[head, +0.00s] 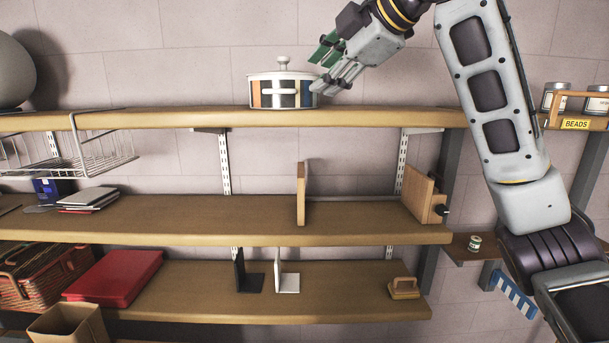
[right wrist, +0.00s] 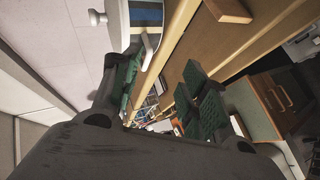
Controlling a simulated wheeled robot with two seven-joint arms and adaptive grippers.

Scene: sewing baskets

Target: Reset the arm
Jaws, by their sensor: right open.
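My right arm (head: 490,95) comes in from the right and reaches up to the top shelf. My right gripper (head: 325,68) is open and empty, just right of a lidded pot (head: 283,93) with coloured vertical stripes. One green-padded finger is higher than the other. In the right wrist view the gripper (right wrist: 164,92) has a clear gap between its green pads, and the pot (right wrist: 146,14) shows at the top, close to the left finger. I cannot tell whether that finger touches it. My left gripper is not in view.
The top shelf (head: 400,117) is bare right of the pot. A wire basket (head: 105,150) hangs at left. Lower shelves hold a wooden divider (head: 301,195), a wooden block (head: 424,195), a red case (head: 115,278) and a wicker basket (head: 45,275). A "BEADS" rack (head: 576,124) stands at right.

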